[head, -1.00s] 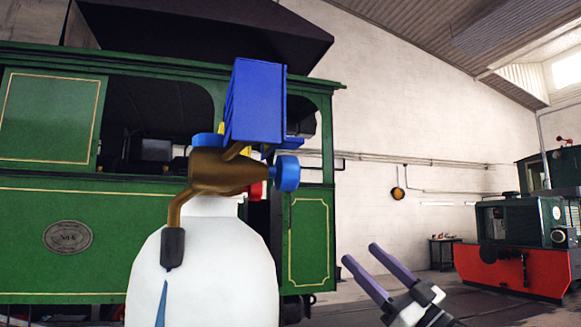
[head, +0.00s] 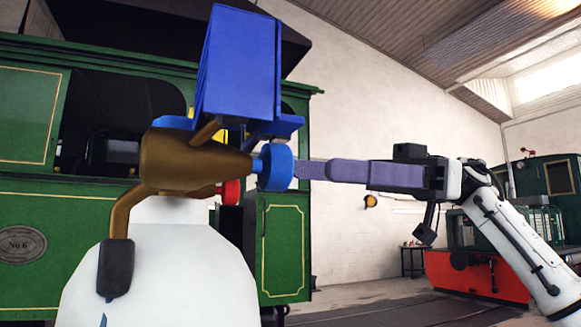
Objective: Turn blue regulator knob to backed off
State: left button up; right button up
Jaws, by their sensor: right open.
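The blue regulator knob (head: 275,167) is a short round knob on the right end of a brass valve body (head: 190,162), above a white tank (head: 160,265). My right gripper (head: 303,169) comes in from the right, level with the knob. Its purple fingers point left at the knob and overlap in this view. They are open, with the tips right beside the knob's right face; I cannot tell whether they touch or straddle it. The knob's turned position cannot be read. My left gripper is not in view.
A tall blue box (head: 238,65) stands above the valve body, close over the knob. A bent brass pipe with a dark end (head: 115,268) hangs at the left. A red knob (head: 229,192) sits just below. A green tram (head: 285,250) stands behind. Free air lies below my right arm.

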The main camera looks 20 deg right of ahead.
aim_at(292, 168)
jog(key=a, duration=0.5)
jog(key=shift+a, duration=0.2)
jog(key=c, duration=1.1)
jog(key=shift+o, duration=0.2)
